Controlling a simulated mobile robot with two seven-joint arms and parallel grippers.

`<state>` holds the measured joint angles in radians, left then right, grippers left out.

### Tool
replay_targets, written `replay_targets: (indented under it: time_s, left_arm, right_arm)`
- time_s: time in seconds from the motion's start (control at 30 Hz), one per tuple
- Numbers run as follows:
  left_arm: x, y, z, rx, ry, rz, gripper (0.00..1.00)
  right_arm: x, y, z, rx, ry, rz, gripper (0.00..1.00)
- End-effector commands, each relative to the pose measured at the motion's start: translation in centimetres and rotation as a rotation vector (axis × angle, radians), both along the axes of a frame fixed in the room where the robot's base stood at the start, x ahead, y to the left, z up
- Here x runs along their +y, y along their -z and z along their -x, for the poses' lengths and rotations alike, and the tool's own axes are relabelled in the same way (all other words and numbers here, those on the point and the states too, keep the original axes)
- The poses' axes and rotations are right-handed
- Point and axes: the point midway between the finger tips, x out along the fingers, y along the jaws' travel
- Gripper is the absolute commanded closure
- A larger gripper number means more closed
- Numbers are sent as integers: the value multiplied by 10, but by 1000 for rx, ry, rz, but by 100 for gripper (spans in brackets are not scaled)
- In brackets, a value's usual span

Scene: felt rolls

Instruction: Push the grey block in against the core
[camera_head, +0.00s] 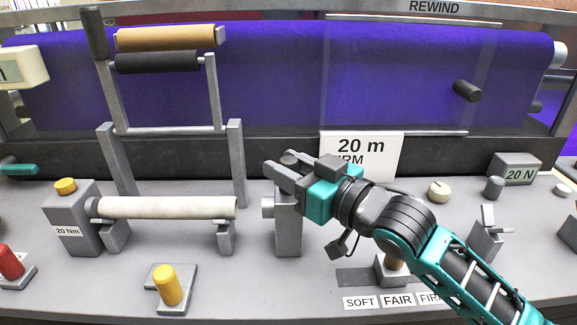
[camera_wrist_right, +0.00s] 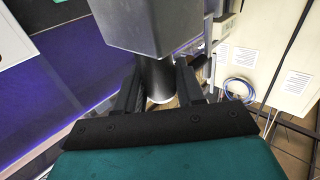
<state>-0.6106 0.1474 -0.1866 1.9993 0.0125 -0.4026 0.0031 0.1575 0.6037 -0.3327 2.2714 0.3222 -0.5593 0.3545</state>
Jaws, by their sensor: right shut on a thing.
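The grey block (camera_head: 288,230) stands upright on the grey deck, right of the core. A round stub (camera_head: 267,207) on its left side faces the core's right end, with a visible gap between. The core (camera_head: 165,207) is a cream tube lying level between two grey supports. My right gripper (camera_head: 282,163) is over the block's top, shut on its dark round knob. In the right wrist view the fingers (camera_wrist_right: 159,88) flank the dark knob (camera_wrist_right: 157,77), with the block (camera_wrist_right: 150,20) beyond. My left gripper is not recognisable in view.
A hinged frame with a tan roller (camera_head: 165,39) and a black roller (camera_head: 157,62) stands behind the core. A yellow-knobbed lever (camera_head: 167,285) is in front. A "20 Nm" box (camera_head: 75,210) stands left of the core.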

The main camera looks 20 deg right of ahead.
Motion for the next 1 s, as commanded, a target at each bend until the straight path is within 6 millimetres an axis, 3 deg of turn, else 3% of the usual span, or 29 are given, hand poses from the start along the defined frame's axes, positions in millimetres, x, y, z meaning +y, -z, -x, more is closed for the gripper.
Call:
replay_targets:
  time_s: [0.33,0.5,0.7,1.0]
  left_arm:
    - [0,-4,0,-1,0,0,57]
    - [2,-20,-1,-14,-2,-7,57]
    - [11,-19,5,-4,-12,-23,57]
    - [15,-17,8,-2,-24,-25,57]
  right_arm:
    - [3,-1,-1,1,0,-2,100]
    - [24,-5,-7,3,-1,-7,100]
    - [50,-3,-14,4,-1,-5,100]
    - [58,0,-16,0,-2,-1,100]
